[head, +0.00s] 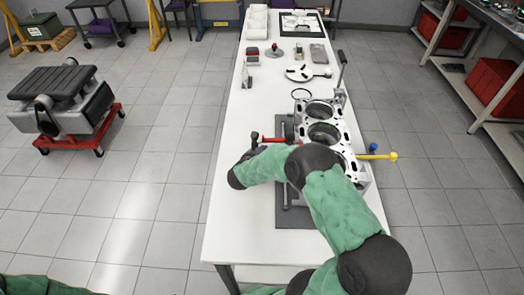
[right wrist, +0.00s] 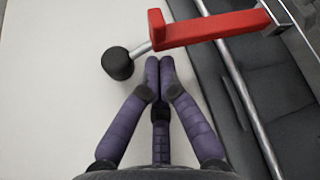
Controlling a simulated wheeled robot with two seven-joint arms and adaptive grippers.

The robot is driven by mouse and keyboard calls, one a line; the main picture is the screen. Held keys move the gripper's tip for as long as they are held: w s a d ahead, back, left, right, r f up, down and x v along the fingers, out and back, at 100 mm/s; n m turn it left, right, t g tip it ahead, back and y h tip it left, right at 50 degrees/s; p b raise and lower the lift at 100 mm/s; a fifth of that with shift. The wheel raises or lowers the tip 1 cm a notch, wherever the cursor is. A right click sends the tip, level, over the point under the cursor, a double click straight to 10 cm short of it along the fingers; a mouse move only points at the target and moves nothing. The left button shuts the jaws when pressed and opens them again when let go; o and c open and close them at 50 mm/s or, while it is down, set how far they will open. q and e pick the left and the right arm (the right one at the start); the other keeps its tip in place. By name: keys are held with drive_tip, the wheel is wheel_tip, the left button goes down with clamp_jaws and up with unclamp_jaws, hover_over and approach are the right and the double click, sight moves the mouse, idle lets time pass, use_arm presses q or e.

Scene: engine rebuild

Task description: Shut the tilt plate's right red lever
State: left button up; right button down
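The tilt plate (head: 283,215) is a dark grey plate under the engine block on the white table. A red lever (head: 272,140) with a black knob sticks out to the left of the block. In the right wrist view the red lever (right wrist: 210,29) crosses the top, and its black knob (right wrist: 117,64) is left of my fingertips. My right gripper (right wrist: 159,65) has its purple fingertips together, with nothing seen between them, close to the lever and apart from the knob. In the head view my right arm mostly hides this gripper. My left gripper is out of view.
The engine block (head: 322,132) with open bores stands on the plate, with a yellow handle (head: 376,156) at its right. Farther back on the table (head: 225,150) lie a round disc (head: 299,74) and small parts. The table's left strip is clear.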

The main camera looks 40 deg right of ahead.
sight(263, 139)
drive_tip(key=shift+r, duration=0.4)
drive_tip(key=shift+w+a+r+m+t+y, duration=0.1)
drive_tip(key=shift+r+m+t+y, duration=0.2)
drive_tip(key=shift+m+y, duration=0.1)
drive_tip(key=shift+r, duration=0.2)
drive_tip(key=shift+r+m+t+y+b, duration=0.35)
drive_tip(key=shift+r+m+b, duration=0.2)
drive_tip(key=shift+r, duration=0.2)
drive_tip(key=shift+d+r+m+t+y+b, duration=0.2)
drive_tip(key=shift+r+m+t+y+b, duration=0.15)
drive_tip(key=shift+r+m+y+b, duration=0.55)
wheel_tip(263, 139, up, 6)
drive_tip(key=s+d, duration=0.2)
drive_tip(key=shift+b, duration=0.45)
drive_tip(key=shift+s+d, duration=0.1)
